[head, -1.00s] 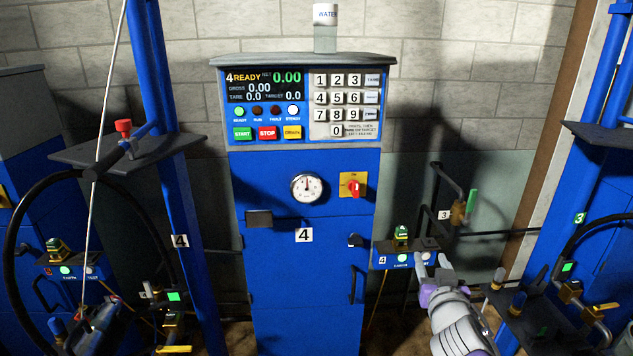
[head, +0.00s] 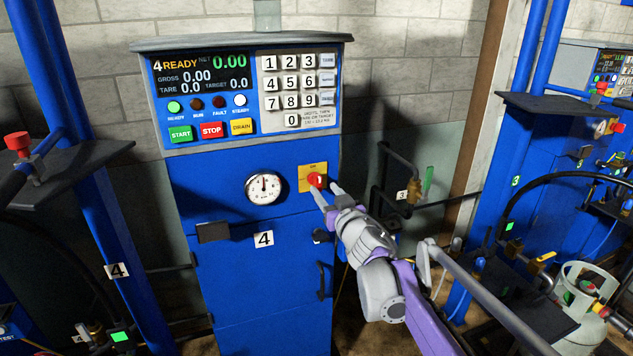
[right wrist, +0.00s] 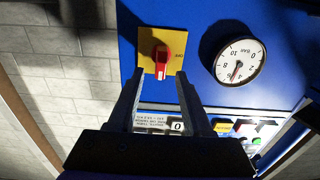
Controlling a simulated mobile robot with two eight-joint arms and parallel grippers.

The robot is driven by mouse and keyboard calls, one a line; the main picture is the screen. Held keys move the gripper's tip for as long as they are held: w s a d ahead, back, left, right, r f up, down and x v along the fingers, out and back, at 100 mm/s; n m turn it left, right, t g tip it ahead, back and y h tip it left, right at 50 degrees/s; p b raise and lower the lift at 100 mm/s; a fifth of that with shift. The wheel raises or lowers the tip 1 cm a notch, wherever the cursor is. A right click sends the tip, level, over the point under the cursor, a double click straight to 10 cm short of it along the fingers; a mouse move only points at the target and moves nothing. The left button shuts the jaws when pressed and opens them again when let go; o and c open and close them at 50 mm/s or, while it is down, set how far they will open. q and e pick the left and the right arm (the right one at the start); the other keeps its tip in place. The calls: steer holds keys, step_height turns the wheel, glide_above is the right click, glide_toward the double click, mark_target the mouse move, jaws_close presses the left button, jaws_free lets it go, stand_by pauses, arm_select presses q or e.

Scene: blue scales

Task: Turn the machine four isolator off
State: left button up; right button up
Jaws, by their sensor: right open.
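The machine four isolator is a red rotary handle (head: 317,180) on a yellow plate (head: 305,172), on the blue cabinet (head: 260,290) marked 4. In the right wrist view the red handle (right wrist: 162,62) lies upright in the picture, with a white mark at its lower end, and the yellow plate (right wrist: 148,42) is behind it. My right gripper (head: 328,190) is open at the handle. In the right wrist view its two fingers (right wrist: 159,78) stand on either side of the handle's lower end; I cannot tell whether they touch it. My left gripper is not in view.
A round gauge (head: 264,188) sits left of the isolator, with a display (head: 201,73) and keypad (head: 298,85) above. START, STOP and DRAIN buttons (head: 211,130) are below the display. A blue machine marked 3 and a gas cylinder (head: 582,295) stand at right.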

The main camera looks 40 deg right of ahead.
mark_target(320, 184)
steer(key=shift+x, duration=2.8)
steer(key=shift+a, duration=0.1)
jaws_close()
